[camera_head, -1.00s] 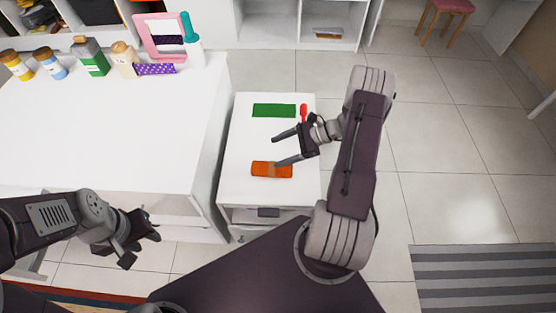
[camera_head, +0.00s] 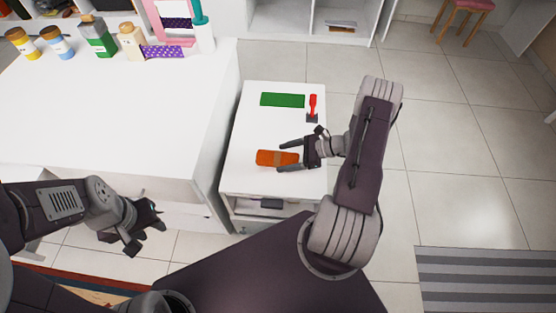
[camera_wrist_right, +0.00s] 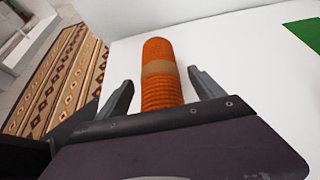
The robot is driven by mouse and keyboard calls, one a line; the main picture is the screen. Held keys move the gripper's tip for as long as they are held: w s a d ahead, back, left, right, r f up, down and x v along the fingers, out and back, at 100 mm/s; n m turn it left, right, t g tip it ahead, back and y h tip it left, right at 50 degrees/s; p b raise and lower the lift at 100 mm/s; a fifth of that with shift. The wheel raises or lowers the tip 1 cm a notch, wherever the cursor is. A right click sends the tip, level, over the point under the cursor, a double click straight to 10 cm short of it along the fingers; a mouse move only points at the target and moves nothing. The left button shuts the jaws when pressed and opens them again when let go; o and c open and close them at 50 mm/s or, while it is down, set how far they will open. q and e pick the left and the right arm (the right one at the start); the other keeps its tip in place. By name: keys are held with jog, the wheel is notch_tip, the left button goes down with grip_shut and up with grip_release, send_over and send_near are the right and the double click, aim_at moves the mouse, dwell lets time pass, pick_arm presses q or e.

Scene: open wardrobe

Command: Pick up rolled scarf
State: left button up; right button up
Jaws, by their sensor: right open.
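The rolled scarf (camera_head: 277,158) is an orange roll with a tan band around its middle. It lies on the white cabinet top (camera_head: 242,140) near its front. In the right wrist view the scarf (camera_wrist_right: 160,90) lies lengthwise between the two fingers. My right gripper (camera_head: 281,157) is open, its fingers (camera_wrist_right: 158,92) apart on either side of the scarf's near part, with gaps visible on both sides. I cannot tell how high the fingers are above the top. My left gripper (camera_head: 148,226) is away at the lower left, beside the white table, with no object visible in it.
A green flat item (camera_head: 282,100) and a red-handled tool (camera_head: 312,107) lie at the back of the cabinet top. The large white table (camera_head: 110,110) stands to the left, with several bottles along its back. A patterned rug (camera_wrist_right: 65,80) shows in the right wrist view.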

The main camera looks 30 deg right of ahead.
aim_at(278, 158)
jog(key=x, duration=0.3)
jog(key=shift+a+f, duration=0.1)
jog(key=shift+a, duration=0.05)
jog(key=c, duration=1.5)
